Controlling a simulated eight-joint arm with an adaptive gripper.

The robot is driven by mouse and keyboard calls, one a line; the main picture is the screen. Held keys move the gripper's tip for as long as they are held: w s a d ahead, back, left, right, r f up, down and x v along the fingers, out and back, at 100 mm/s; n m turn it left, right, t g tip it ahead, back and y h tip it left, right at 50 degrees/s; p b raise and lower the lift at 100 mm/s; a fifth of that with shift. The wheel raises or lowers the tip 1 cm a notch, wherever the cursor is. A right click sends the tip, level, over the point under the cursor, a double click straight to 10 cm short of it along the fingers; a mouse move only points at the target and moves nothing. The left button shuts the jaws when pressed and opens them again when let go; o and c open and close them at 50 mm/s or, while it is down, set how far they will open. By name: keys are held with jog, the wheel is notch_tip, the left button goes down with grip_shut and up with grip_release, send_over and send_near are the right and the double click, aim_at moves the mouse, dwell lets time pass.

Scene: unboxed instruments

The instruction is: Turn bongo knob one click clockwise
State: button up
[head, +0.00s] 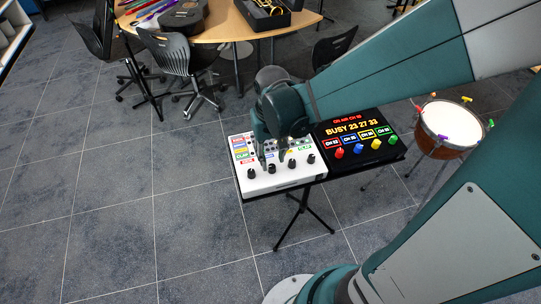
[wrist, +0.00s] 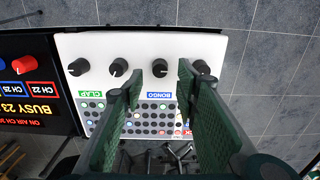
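A white panel (head: 290,178) carries a row of several black knobs along its front edge. In the wrist view, the bongo knob (wrist: 160,68) stands above the blue BONGO label (wrist: 160,93); it also shows in the head view (head: 272,169), second from left. My gripper (wrist: 161,72) is open, one green finger on each side of the bongo knob, with a visible gap on both sides. In the head view, my gripper (head: 272,158) hangs over the panel and hides part of its labels. The bongo knob's pointer mark is too small to read.
Another black knob (wrist: 201,66) stands close beyond the right finger, and one (wrist: 118,67) left of the left finger. A black panel (head: 360,142) with coloured knobs and a lit BUSY display adjoins the white one. A drum (head: 450,126) stands at the right.

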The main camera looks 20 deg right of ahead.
notch_tip(320, 180, up, 7)
jog(key=shift+r, duration=0.15)
dwell(0.4)
jog(key=shift+r, duration=0.1)
dwell(0.6)
notch_tip(320, 180, up, 5)
jog(key=t, duration=0.3)
send_over(272, 166)
jog(key=s+d, duration=0.3)
jog(key=s+d+r+t, duration=0.2)
jog(key=s+r+t, duration=0.2)
jog(key=r, duration=0.2)
jog(key=shift+d, duration=0.4)
